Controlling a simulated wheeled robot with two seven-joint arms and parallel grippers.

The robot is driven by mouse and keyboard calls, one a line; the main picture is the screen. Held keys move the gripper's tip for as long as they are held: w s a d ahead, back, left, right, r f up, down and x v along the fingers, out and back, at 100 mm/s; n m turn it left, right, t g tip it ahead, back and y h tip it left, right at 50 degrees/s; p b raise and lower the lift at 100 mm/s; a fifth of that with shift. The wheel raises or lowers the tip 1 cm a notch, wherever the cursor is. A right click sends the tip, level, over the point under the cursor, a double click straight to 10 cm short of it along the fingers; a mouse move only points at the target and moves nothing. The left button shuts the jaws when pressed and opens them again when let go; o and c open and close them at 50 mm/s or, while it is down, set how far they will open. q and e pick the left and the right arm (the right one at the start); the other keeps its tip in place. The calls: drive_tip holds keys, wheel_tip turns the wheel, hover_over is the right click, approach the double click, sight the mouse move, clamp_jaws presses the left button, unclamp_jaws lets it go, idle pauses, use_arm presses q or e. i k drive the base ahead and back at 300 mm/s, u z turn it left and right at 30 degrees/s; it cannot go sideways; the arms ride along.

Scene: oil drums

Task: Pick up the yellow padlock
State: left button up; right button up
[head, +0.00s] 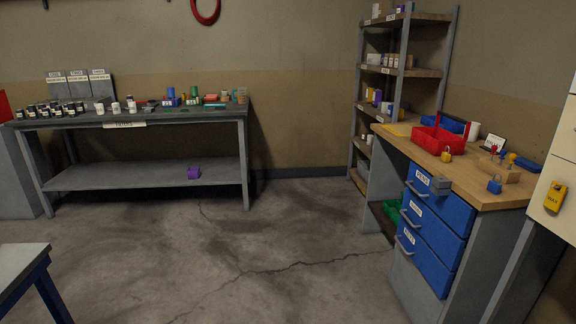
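A small yellow padlock (447,156) stands on the wooden top of the workbench (480,188) at the right. It is just in front of a red open carrier (437,139). Neither of my grippers is in view, and nothing is seen touching the yellow padlock.
A long table (130,117) with bottles is at left, a grey table corner (22,262) nearer. The middle floor is clear.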

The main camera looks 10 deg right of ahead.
sight(445, 157)
drive_tip(key=i, duration=1.6)
drive_tip(key=z, duration=1.5)
drive_tip(key=i, duration=1.5)
